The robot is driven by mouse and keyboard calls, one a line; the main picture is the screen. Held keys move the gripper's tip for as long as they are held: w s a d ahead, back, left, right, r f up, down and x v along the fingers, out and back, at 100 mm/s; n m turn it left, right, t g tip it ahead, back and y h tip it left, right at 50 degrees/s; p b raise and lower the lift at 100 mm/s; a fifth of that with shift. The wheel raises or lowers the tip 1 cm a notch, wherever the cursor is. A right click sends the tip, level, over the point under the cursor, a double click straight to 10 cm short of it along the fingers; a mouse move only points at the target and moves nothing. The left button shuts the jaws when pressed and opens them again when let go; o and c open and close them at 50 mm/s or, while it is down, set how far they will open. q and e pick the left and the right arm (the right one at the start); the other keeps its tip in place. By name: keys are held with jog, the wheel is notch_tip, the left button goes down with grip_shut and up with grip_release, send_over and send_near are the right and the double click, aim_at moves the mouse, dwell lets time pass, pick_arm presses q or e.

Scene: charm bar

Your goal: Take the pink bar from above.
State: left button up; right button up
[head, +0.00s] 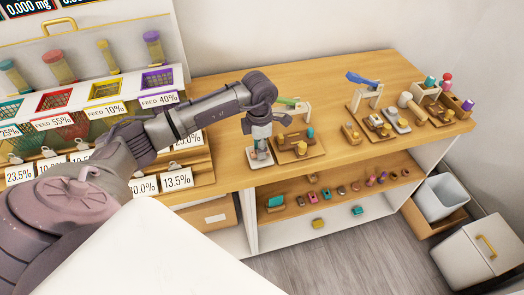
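I cannot single out one pink bar with certainty. Several small bars stand on the lower shelf, and a pinkish one (371,181) is among them. My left gripper (260,150) points straight down over a small pale stand (259,162) at the left front of the wooden counter. The gripper hides most of what is on that stand, and its fingers are too small to read as open or shut. My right gripper is not in view.
Right of the gripper, a wooden tray (311,153) holds small pieces. Farther right stand a blue-topped press (364,79) and several coloured stamps. A pale bin (440,196) stands at lower right.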

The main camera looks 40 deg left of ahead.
pick_arm(q)
grip_shut()
jog(key=shift+r+p, duration=1.8)
jog(key=shift+r, duration=1.2)
